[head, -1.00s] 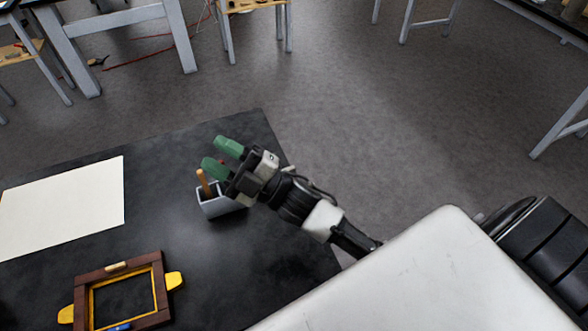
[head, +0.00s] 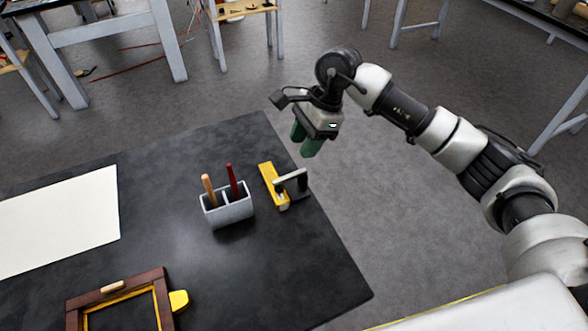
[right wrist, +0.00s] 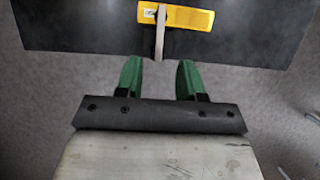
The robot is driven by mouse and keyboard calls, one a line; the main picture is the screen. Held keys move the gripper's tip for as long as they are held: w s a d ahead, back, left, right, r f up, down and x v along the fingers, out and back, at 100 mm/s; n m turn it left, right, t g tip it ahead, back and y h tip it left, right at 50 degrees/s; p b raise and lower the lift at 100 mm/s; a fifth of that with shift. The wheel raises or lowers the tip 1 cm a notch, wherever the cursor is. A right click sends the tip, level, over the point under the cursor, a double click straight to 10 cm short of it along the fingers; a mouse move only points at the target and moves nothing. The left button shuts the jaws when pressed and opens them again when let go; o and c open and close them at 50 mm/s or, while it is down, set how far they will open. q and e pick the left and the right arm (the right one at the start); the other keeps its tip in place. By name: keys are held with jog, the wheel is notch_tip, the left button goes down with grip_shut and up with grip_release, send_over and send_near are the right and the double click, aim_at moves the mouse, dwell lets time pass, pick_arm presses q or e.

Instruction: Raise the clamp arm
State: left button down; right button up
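A clamp with a yellow base (head: 274,187) sits on the black table near its right edge. Its light grey clamp arm (head: 290,176) reaches from the yellow base toward the table edge. In the right wrist view the clamp arm (right wrist: 160,32) crosses the yellow base (right wrist: 190,19) at the top middle. My right gripper (head: 304,143) has green fingers pointing down, beyond the table edge and apart from the clamp. In the right wrist view the right gripper (right wrist: 160,66) is open and empty, with the clamp arm ahead of the gap. My left gripper is out of view.
A grey two-slot holder (head: 229,212) with an orange-brown and a dark red handle stands left of the clamp. A brown frame with yellow tabs (head: 117,291) and a cream sheet (head: 50,218) lie farther left. Open floor lies beyond the table's right edge.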

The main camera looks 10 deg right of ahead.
aim_at(287, 176)
jog(key=p+x, duration=0.1)
jog(key=x, duration=0.6)
jog(key=shift+a+f+p, duration=0.15)
jog(key=shift+a+p, duration=0.05)
jog(key=shift+p, duration=0.1)
jog(key=shift+a+f, duration=0.25)
jog(key=shift+f, duration=0.4)
grip_shut()
